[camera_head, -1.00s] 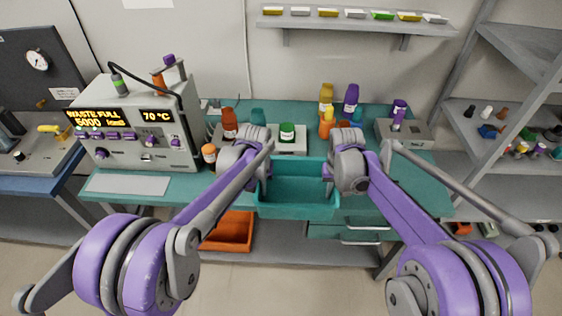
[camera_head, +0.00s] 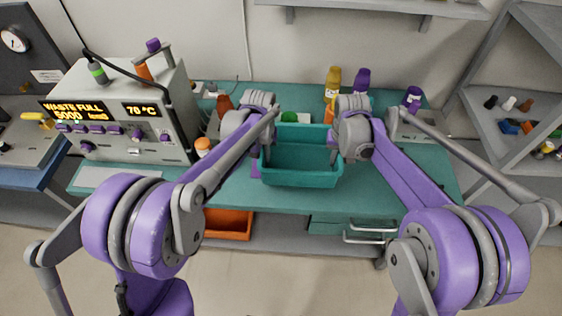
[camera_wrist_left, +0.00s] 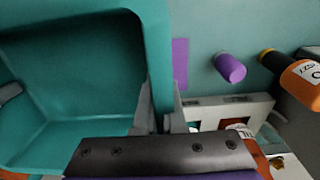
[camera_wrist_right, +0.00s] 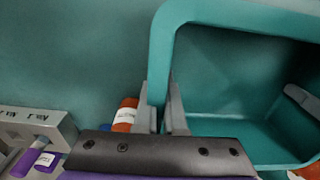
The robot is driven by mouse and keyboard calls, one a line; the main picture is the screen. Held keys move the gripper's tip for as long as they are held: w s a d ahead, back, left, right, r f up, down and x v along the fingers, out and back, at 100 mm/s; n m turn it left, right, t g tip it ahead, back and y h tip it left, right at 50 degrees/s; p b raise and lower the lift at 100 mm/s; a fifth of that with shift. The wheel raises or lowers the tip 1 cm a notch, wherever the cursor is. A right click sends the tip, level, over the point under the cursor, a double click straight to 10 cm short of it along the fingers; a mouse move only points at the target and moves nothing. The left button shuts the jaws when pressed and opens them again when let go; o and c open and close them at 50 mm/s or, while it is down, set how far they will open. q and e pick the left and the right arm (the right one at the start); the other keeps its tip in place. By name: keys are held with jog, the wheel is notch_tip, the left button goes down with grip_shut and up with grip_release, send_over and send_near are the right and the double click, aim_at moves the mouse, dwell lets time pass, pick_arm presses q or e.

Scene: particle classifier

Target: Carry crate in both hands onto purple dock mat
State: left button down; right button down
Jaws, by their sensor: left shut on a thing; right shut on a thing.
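The teal crate (camera_head: 300,178) is level and looks empty inside. It hangs between my two grippers over the bench top; I cannot tell whether it touches it. My left gripper (camera_wrist_left: 161,108) is shut on the crate's left rim, one finger inside and one outside. My right gripper (camera_wrist_right: 163,108) is shut on the rim at the opposite side in the same way. A flat purple strip (camera_wrist_left: 180,62), probably part of the dock mat, shows beside the crate in the left wrist view; the rest is hidden.
The teal bench (camera_head: 400,175) carries a waste console (camera_head: 130,110) at left. Several bottles stand behind the crate, including a yellow one (camera_head: 332,85). A grey device (camera_wrist_right: 45,122) is at the right. An orange bin (camera_head: 228,222) sits below the bench. Bench ahead of the crate is cluttered.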

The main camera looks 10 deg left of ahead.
aim_at(265, 165)
pick_arm(q)
jog(key=shift+s+r, duration=0.1)
jog(key=shift+s, duration=0.1)
pick_arm(e)
jog(key=shift+s+r, duration=0.1)
jog(key=shift+s, duration=0.1)
